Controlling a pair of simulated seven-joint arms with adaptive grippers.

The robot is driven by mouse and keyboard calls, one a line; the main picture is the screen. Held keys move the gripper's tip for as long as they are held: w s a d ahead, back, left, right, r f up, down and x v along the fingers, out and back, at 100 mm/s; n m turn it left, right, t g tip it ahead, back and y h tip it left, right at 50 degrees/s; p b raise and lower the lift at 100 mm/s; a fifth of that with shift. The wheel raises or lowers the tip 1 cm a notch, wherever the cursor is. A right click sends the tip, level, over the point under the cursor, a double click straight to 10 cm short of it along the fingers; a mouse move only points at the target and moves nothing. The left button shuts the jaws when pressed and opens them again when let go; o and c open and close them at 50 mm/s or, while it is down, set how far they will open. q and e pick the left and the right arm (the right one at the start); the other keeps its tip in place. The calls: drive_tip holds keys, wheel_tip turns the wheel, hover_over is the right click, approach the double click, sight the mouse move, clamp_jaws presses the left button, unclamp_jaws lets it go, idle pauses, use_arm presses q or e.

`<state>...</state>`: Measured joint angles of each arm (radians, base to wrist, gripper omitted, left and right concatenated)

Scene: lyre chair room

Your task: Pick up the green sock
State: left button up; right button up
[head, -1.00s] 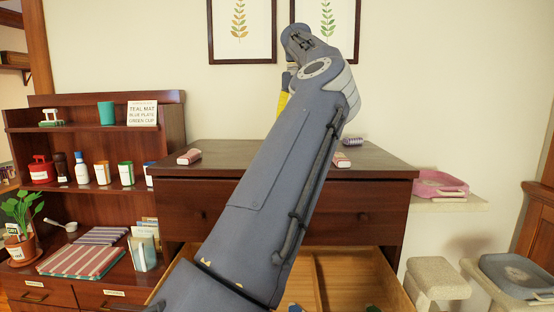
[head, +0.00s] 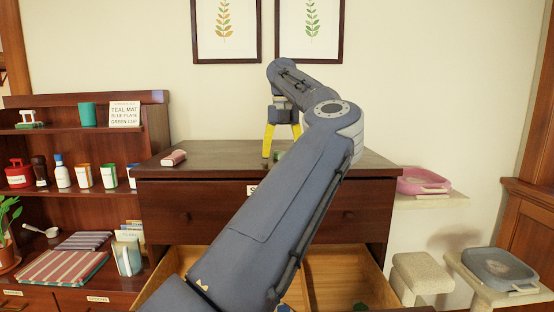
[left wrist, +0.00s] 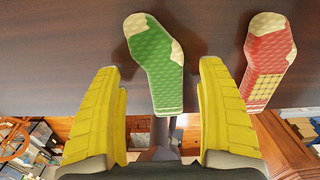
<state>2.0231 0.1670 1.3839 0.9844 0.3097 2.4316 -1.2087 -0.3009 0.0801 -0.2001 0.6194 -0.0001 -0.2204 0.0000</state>
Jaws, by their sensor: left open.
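The green sock (left wrist: 155,65), with cream toe and heel patches, lies flat on the dark dresser top in the left wrist view. A red sock (left wrist: 268,60) with cream patches lies to the right of the green one. My right gripper is out of view.
A dresser (head: 215,150) has its lower drawer (head: 340,270) pulled out. A small pink and white item (head: 173,158) lies on its left top. A shelf (head: 75,130) stands left, a pink tray (head: 423,182) right. My forearm hides much of the dresser.

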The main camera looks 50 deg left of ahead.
use_arm(q)
drive_tip(key=shift+f, duration=0.5)
drive_tip(key=c, duration=1.1)
